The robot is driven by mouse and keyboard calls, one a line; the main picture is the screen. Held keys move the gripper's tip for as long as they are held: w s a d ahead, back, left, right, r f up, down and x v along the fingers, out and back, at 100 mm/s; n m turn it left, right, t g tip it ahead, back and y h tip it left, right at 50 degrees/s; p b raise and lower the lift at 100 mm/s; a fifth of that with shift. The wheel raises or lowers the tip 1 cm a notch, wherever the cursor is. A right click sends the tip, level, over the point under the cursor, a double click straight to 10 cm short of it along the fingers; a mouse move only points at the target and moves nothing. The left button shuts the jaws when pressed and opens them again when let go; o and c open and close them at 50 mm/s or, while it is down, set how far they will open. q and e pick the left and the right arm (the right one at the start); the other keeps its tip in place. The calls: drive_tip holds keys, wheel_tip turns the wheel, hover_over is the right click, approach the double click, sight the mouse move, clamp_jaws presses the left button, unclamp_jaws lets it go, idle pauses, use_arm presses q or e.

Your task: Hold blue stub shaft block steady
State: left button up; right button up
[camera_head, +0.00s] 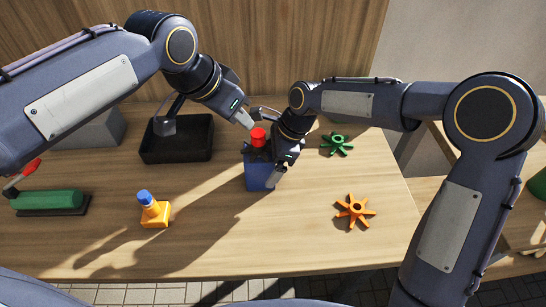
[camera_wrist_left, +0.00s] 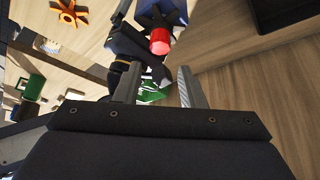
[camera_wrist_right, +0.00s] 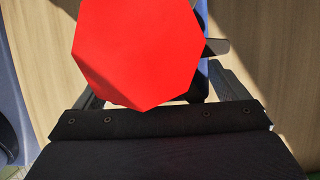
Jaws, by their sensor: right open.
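A blue block (camera_head: 258,174) stands on the table with a red stub shaft (camera_head: 258,135) upright on top and a dark gear around the shaft. The red shaft end fills much of the right wrist view (camera_wrist_right: 138,48) and also shows in the left wrist view (camera_wrist_left: 160,43). My right gripper (camera_head: 268,146) is open, with its fingers on either side of the block; I cannot tell whether they touch it. My left gripper (camera_head: 205,123) is open and empty, above and left of the red shaft. A yellow block (camera_head: 155,216) with a blue shaft (camera_head: 145,196) stands at the front left.
A black tray (camera_head: 177,155) lies left of the block. A green gear (camera_head: 337,144) and an orange gear (camera_head: 356,210) lie to the right. A green item with a red handle (camera_head: 48,199) is at the left edge. The front middle of the table is clear.

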drive_tip(key=c, duration=1.3)
use_arm(q)
drive_tip(key=shift+o, duration=0.4)
use_arm(e)
drive_tip(key=shift+c, duration=0.8)
use_arm(q)
drive_tip(key=shift+o, duration=1.2)
drive_tip(key=shift+f, duration=0.1)
drive_tip(key=f+m+g, duration=0.1)
drive_tip(key=f, duration=0.1)
drive_tip(key=a+f+m+g+h, duration=0.1)
drive_tip(key=f, duration=0.1)
drive_tip(key=f+m+g, duration=0.1)
drive_tip(key=g, duration=0.1)
drive_tip(key=shift+s+a+f+h, duration=0.25)
drive_tip(key=shift+a+f+h, duration=0.1)
drive_tip(key=shift+f+h, duration=0.05)
drive_tip(key=m+h, duration=0.6)
drive_tip(key=h, duration=0.4)
approach(258, 133)
drive_tip(key=d, duration=0.3)
drive_tip(key=d+f, duration=0.1)
drive_tip(key=d, duration=0.2)
drive_tip(key=d+f, duration=0.1)
drive_tip(key=d, duration=0.2)
drive_tip(key=shift+w+d+f, duration=0.1)
drive_tip(key=shift+d+f, duration=0.15)
drive_tip(key=shift+d, duration=0.15)
drive_tip(key=shift+r, duration=0.1)
drive_tip(key=c, duration=0.9)
